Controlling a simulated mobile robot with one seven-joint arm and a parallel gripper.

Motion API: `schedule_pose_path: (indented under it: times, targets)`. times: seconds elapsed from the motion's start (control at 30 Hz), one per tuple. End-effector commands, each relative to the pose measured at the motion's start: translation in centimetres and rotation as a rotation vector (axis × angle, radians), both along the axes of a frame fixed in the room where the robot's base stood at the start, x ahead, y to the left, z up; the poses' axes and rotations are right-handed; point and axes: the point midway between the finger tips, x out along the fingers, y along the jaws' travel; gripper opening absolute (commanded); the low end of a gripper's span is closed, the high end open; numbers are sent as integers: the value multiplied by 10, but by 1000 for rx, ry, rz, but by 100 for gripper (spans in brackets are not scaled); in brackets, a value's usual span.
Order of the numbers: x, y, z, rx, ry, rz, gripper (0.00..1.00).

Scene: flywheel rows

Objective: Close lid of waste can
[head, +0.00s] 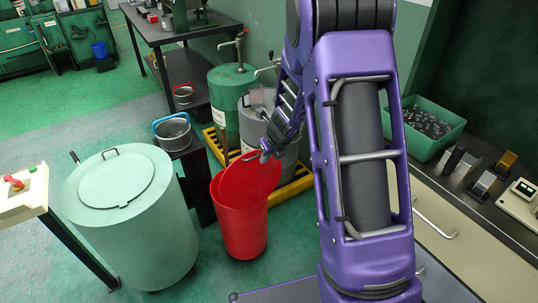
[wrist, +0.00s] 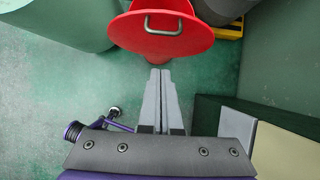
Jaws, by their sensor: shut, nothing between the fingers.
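The red waste can (head: 243,232) stands on the floor in the middle of the head view. Its red lid (head: 250,178) is raised and tilted at the can's top. In the wrist view the lid (wrist: 140,38) shows as a disc with a grey metal handle near the top. My gripper (head: 264,152) is beside the lid's upper edge in the head view, partly hidden by my arm. In the wrist view my gripper (wrist: 160,72) is shut and empty, its fingertips just below the lid's lower edge in the picture. I cannot tell whether they touch.
A pale green drum (head: 135,225) stands left of the can. Green and grey barrels (head: 232,100) stand on a yellow pallet (head: 292,184) behind it. A counter (head: 465,190) with a green bin (head: 432,128) is at the right. Green floor is open in front.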

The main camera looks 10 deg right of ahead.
Motion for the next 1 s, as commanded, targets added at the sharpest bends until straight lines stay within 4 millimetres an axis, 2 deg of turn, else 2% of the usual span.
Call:
schedule_pose_path:
  times: [0.03,0.13,0.3,0.47,1.0]
  targets:
    - [5,1,-15,0,2,-2,0]
    - [14,4,-32,-1,2,0,0]
    - [37,12,-34,-3,-1,2,0]
    - [48,15,-38,-2,-2,1,0]
    - [51,17,-39,-3,3,2,0]
